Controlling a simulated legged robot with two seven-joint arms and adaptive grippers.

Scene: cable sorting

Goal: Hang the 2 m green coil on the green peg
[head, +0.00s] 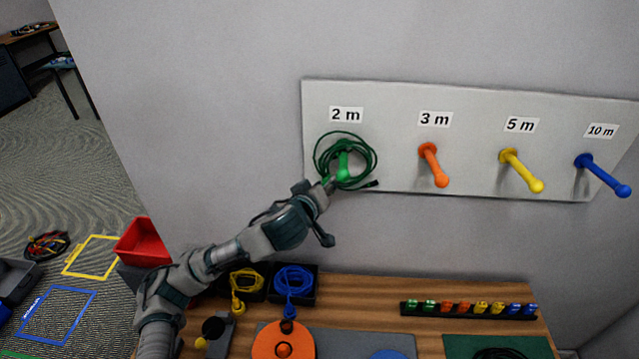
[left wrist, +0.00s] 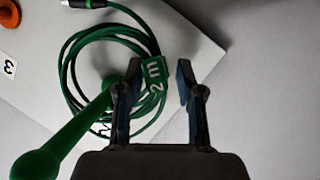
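The green coil (head: 374,153) is against the white board under the "2 m" label (head: 345,114). The green peg (head: 343,165) passes through its ring, and the peg's ball end sticks out in front. The left wrist view also shows the coil (left wrist: 70,62) around the peg (left wrist: 80,122), with a green "2 m" tag (left wrist: 153,75) on its strands. My left gripper (head: 329,185) is at the lower left of the coil. In the left wrist view its fingers (left wrist: 160,88) stand apart beside the tag, with a gap visible. My right gripper is not in view.
Orange (head: 433,165), yellow (head: 521,170) and blue (head: 602,176) pegs stick out to the right, all bare. Below, a wooden table (head: 370,291) holds bins with yellow and blue coils and a row of small coloured connectors (head: 468,309). A red bin (head: 146,243) stands left.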

